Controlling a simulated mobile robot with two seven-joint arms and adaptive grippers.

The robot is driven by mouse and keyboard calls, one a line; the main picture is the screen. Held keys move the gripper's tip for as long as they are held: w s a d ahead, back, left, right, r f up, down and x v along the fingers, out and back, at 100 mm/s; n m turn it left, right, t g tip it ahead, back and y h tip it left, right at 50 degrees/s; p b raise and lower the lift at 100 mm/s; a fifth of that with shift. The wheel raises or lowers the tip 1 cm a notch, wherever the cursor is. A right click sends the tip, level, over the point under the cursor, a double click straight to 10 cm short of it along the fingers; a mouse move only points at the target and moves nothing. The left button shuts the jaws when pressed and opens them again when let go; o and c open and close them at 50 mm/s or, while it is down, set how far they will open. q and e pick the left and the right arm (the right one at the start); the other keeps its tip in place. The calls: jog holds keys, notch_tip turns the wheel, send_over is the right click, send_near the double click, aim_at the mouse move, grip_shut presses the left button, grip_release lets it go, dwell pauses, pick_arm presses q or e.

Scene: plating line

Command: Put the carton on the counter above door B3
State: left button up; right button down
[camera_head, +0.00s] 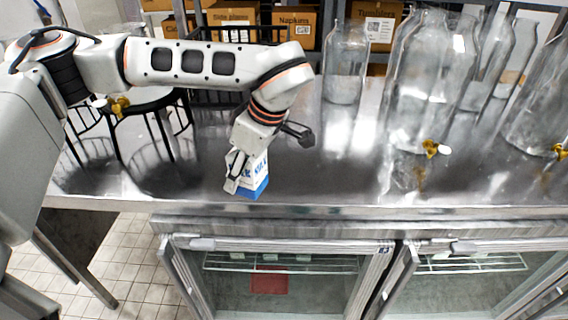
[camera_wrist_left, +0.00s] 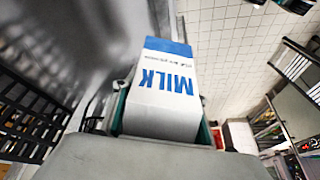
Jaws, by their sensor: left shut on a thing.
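The carton is a white and blue milk carton (camera_head: 259,183) near the front edge of the steel counter (camera_head: 330,180). My left gripper (camera_head: 240,174) reaches down from above and is shut on it. The left wrist view shows the carton (camera_wrist_left: 163,92) between both fingers, with "MILK" on its face. I cannot tell whether its base touches the counter. Below the counter are a left glass door (camera_head: 225,290) and a right glass door (camera_head: 455,290). A small blue label (camera_head: 384,250) sits at the left door's top right corner; its text is too small to read. My right gripper is not in view.
Large glass dispensers (camera_head: 415,90) with gold taps stand at the back right, beside a glass jar (camera_head: 345,65). Black wire racks (camera_head: 215,97) stand behind my left arm. Labelled cardboard boxes (camera_head: 232,22) line the back. The counter right of the carton is clear.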

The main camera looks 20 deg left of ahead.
pick_arm(q)
jog(key=w+r+m+h+p, duration=0.2)
jog(key=w+r+m+h, duration=0.4)
jog(key=m, duration=1)
jog(key=w+r+m+h+p, duration=0.25)
jog(key=w+r+m, duration=0.5)
jog(key=m, duration=0.85)
jog(key=shift+t+h, duration=0.25)
jog(key=shift+t, duration=0.15)
jog(key=f, duration=1.6)
jog(key=shift+w+d+f, duration=0.1)
jog(key=shift+w+d, duration=0.1)
jog(key=shift+w, duration=0.05)
notch_tip(320, 180, down, 4)
jog(key=shift+f+p, duration=0.1)
jog(key=shift+p, duration=0.3)
jog(key=shift+f, duration=0.25)
jog(key=shift+f, duration=0.1)
jog(key=o, duration=1.6)
jog(key=shift+c, duration=0.2)
